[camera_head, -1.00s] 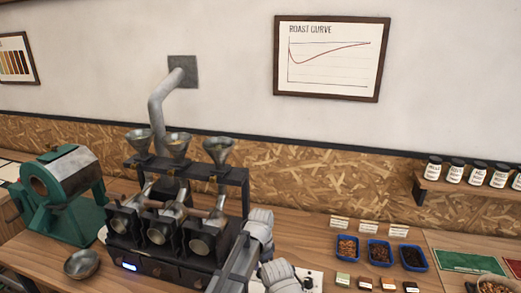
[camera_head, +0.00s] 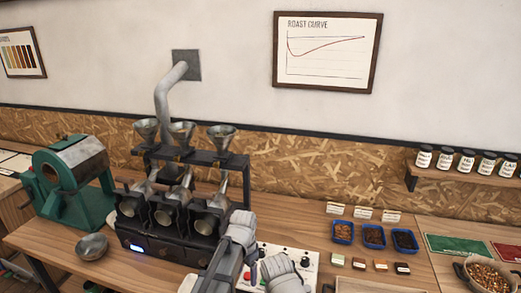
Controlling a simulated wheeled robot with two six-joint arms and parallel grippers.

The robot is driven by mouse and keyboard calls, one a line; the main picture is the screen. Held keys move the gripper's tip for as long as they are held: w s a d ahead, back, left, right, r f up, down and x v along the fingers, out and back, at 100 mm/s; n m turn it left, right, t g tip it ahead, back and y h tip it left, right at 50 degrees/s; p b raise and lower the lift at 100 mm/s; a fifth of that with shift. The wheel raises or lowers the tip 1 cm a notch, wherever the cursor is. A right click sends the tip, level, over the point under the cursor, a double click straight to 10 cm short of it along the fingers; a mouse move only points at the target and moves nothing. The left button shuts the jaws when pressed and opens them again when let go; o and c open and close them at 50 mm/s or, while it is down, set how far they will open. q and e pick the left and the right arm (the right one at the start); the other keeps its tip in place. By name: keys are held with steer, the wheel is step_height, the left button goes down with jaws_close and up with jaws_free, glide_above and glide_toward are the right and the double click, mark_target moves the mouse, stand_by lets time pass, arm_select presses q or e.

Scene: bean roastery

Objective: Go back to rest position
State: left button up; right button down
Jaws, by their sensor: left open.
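My left gripper (camera_head: 262,252) is low in the centre, its two grey padded fingers apart with nothing seen between them. It is in front of the right end of the black three-barrel sample roaster (camera_head: 165,247) and covers part of a white control panel (camera_head: 306,262) with knobs. I cannot tell whether it touches either. The sample roaster has metal funnels (camera_head: 222,131) on top and a lit blue display. My right gripper is not in view.
A green drum machine (camera_head: 88,213) and a metal bowl (camera_head: 91,246) are at left. Blue bean trays (camera_head: 343,232), small sample blocks (camera_head: 358,264) and a bean basket (camera_head: 463,272) are at right. Jars (camera_head: 445,160) stand on a wall shelf. Bare wood (camera_head: 300,220) lies behind the panel.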

arm_select(q)
steer(key=s+a+n, duration=0.9)
steer(key=s+a, duration=0.2)
steer(key=a, duration=0.1)
steer(key=s+d+m+y, duration=0.1)
steer(key=s+d+m, duration=0.2)
steer(key=d, duration=0.7)
steer(key=shift+s+d+m, duration=0.3)
steer(key=shift+s, duration=0.95)
